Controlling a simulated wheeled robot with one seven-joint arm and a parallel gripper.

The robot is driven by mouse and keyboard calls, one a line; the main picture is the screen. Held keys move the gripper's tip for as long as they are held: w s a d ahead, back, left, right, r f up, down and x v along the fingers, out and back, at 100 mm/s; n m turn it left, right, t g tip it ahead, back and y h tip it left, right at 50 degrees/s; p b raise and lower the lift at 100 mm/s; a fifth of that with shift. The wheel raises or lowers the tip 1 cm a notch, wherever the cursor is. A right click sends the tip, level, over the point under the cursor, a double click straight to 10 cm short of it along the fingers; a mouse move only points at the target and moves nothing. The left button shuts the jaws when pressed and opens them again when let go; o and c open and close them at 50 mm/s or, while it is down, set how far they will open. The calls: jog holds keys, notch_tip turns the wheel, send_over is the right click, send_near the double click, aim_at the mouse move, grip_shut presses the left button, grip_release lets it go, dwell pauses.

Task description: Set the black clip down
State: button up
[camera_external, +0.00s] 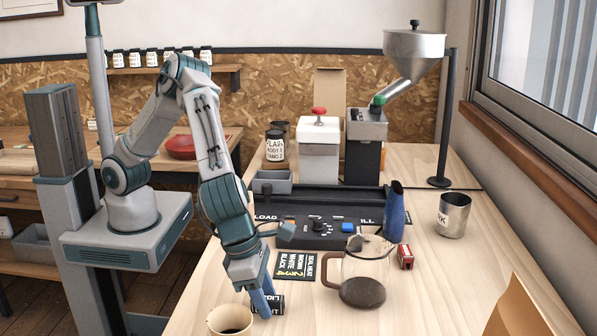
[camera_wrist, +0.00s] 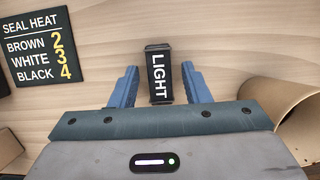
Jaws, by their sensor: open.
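The black clip (camera_wrist: 159,75), marked "LIGHT" in white, lies on the wooden table in the wrist view. It sits between the two blue fingers of my gripper (camera_wrist: 160,88), with a gap on each side. In the external view my gripper (camera_external: 262,303) points down at the table near the front edge, and the black clip (camera_external: 277,304) shows partly beside its fingers. My gripper is open.
A cup of dark liquid (camera_external: 230,322) stands just left of my gripper. A glass carafe (camera_external: 362,268), a seal heat card (camera_external: 296,266) and a red block (camera_external: 405,257) are nearby. A steel cup (camera_external: 453,215) stands at right.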

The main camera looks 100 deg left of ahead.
jog(key=v, duration=1.2)
jog(key=s+a+r+n+y, duration=0.1)
jog(key=s+a+n, duration=0.1)
jog(key=a+n, duration=0.8)
jog(key=s+a+r+n+y, duration=0.15)
jog(key=a+n, duration=0.45)
jog(key=a, duration=0.7)
jog(key=s+a+f+n+h, duration=0.2)
jog(key=s+a+n, duration=1.3)
jog(key=n, duration=0.4)
jog(key=shift+a+n+g, duration=0.3)
jog(key=shift+a+n, duration=0.1)
jog(key=shift+a, duration=0.15)
jog(key=shift+f+h, duration=0.2)
jog(key=shift+h, duration=0.05)
